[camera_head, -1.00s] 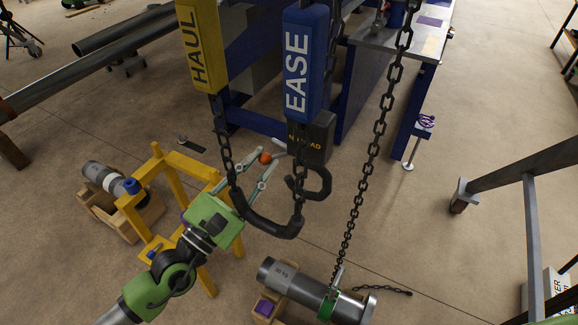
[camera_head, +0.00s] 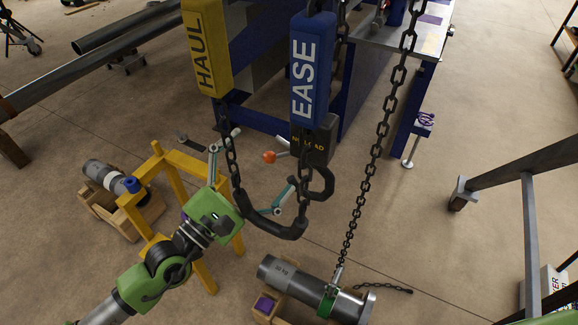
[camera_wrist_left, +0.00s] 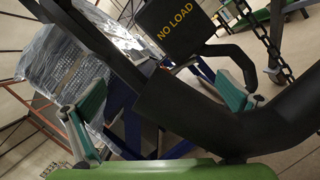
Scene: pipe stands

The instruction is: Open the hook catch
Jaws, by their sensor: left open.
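A black block marked NO LOAD (camera_head: 322,137) hangs behind the blue EASE pendant, with a black hook (camera_head: 327,184) below it. A pale lever with an orange ball (camera_head: 268,157) sticks out from its left side. My left gripper (camera_head: 262,160) is open and empty, its fingers spread wide on both sides of the ball, apart from it. In the left wrist view, the teal fingers (camera_wrist_left: 160,105) are spread, with the block (camera_wrist_left: 178,27) and hook (camera_wrist_left: 238,58) beyond. The ball cannot be made out there.
A black curved bar (camera_head: 268,229) hangs on chains under the yellow HAUL pendant (camera_head: 207,50) and blue EASE pendant (camera_head: 310,70), close by my left gripper. A yellow stand (camera_head: 168,185) is beside my arm. A chain (camera_head: 372,165) runs to a grey cylinder (camera_head: 312,285).

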